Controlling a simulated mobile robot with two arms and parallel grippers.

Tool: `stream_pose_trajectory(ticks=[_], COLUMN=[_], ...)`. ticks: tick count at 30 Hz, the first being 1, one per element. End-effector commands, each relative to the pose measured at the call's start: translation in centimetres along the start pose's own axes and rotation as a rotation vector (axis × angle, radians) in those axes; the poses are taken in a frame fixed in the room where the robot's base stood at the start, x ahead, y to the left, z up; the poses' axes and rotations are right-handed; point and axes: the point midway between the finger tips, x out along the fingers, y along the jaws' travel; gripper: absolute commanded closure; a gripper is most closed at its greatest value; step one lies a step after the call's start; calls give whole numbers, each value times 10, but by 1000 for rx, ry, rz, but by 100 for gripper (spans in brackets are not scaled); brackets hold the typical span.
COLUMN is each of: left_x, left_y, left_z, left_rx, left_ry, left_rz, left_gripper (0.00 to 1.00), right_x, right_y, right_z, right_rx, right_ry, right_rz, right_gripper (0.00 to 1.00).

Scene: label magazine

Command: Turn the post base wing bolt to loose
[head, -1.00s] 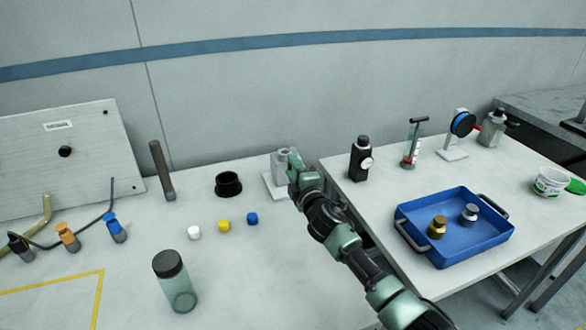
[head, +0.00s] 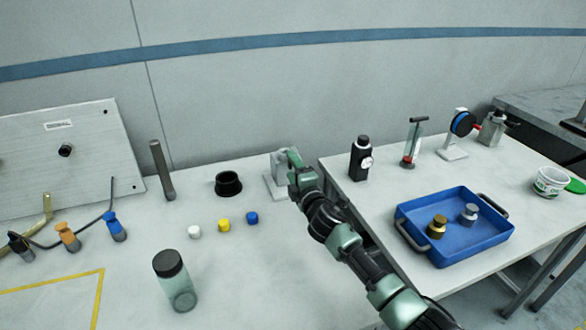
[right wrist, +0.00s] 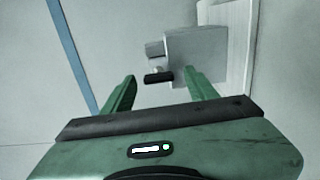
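The post base (head: 277,187) is a pale plate with a grey block (head: 281,163) on it, at the back edge of the left table, partly hidden by my right gripper. In the right wrist view the block (right wrist: 200,52) shows close up, and the wing bolt (right wrist: 158,77) is a small dark bar on a short stem at its side. My right gripper (head: 294,160) is open; it also shows in the right wrist view (right wrist: 160,86). The bolt lies between the lines of its fingers, near the tips; I cannot tell if they touch. My left gripper is not in view.
A black ring (head: 228,184) and white, yellow and blue caps (head: 224,225) stand left of the base. A lidded jar (head: 175,281) stands nearer.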

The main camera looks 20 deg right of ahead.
Motion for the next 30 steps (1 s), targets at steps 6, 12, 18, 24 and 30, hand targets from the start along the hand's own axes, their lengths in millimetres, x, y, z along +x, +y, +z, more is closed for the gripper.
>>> stream_pose_trajectory(ticks=[6, 12, 18, 24, 30], left_x=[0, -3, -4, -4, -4], left_y=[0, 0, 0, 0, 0], left_z=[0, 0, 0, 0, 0], left_rx=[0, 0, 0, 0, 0], left_ry=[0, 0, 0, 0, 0], left_rz=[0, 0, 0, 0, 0], left_gripper=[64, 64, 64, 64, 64], right_x=[-1, -21, -53, -74, -78], right_y=[1, 0, 0, 0, 0], right_z=[0, 0, 0, 0, 0], right_rx=[2, 0, 1, 1, 0], right_ry=[0, 1, 1, 0, -1], right_rz=[2, 0, -1, 0, 1], right_gripper=[42, 42, 42, 42, 42])
